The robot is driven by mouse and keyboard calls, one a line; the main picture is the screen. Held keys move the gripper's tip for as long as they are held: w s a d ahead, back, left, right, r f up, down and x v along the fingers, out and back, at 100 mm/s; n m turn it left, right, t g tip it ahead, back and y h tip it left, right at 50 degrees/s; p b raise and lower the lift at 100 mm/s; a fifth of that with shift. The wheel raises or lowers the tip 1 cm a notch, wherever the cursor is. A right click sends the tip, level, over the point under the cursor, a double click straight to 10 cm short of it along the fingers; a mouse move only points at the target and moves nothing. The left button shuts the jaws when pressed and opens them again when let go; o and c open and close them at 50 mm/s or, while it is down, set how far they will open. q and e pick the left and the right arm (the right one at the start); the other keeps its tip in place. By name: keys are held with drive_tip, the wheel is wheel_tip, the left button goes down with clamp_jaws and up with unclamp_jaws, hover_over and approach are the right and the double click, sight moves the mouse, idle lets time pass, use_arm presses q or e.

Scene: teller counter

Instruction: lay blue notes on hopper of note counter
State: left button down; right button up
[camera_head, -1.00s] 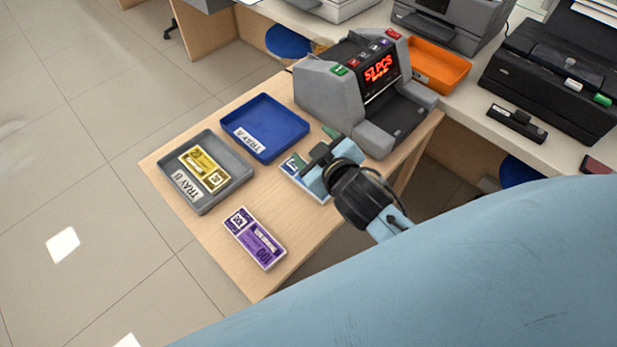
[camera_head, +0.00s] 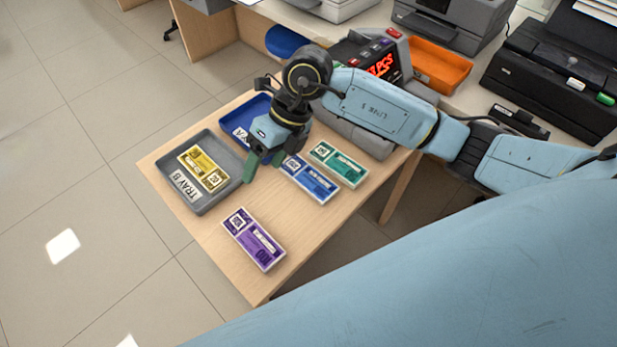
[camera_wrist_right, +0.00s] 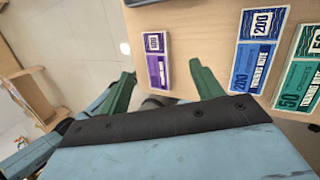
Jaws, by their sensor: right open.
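The blue notes (camera_head: 311,182) lie flat on the wooden table, left of the green notes. They also show in the right wrist view (camera_wrist_right: 255,55). My right gripper (camera_head: 262,165) is open and empty, above the table between the blue notes and the grey tray; its green fingers (camera_wrist_right: 165,88) stand apart in the wrist view. The note counter (camera_head: 362,128) stands at the table's back right with a red lit display; my right arm hides much of it, and its hopper is not clearly seen. My left gripper is not in view.
Green notes (camera_head: 338,164) lie beside the blue ones. Purple notes (camera_head: 254,239) lie near the front edge. The grey tray B (camera_head: 207,206) holds yellow notes (camera_head: 203,168). A blue tray (camera_head: 238,119) is partly hidden. An orange tray (camera_head: 440,66) sits on the counter behind.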

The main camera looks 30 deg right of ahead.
drive_tip(key=w+d+m+h, duration=0.1)
drive_tip(key=w+d+h, duration=0.1)
drive_tip(key=d+h, duration=0.6)
drive_tip(key=y+b, duration=0.1)
drive_tip(key=y, duration=0.1)
hover_over(309, 176)
drive_tip(key=f, duration=0.7)
drive_tip(key=shift+s+a+f, duration=0.15)
drive_tip(key=shift+s, duration=0.05)
drive_tip(key=shift+f, duration=0.5)
wheel_tip(309, 176, down, 4)
drive_tip(key=shift+w+f+b, duration=0.15)
drive_tip(key=shift+f+b, duration=0.1)
drive_tip(key=shift+b, duration=0.25)
drive_tip(key=shift+f, duration=0.25)
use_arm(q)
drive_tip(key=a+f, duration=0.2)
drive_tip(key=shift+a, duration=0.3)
use_arm(e)
drive_tip(key=shift+c, duration=0.3)
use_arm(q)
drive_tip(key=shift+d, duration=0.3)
use_arm(e)
drive_tip(key=c, duration=0.8)
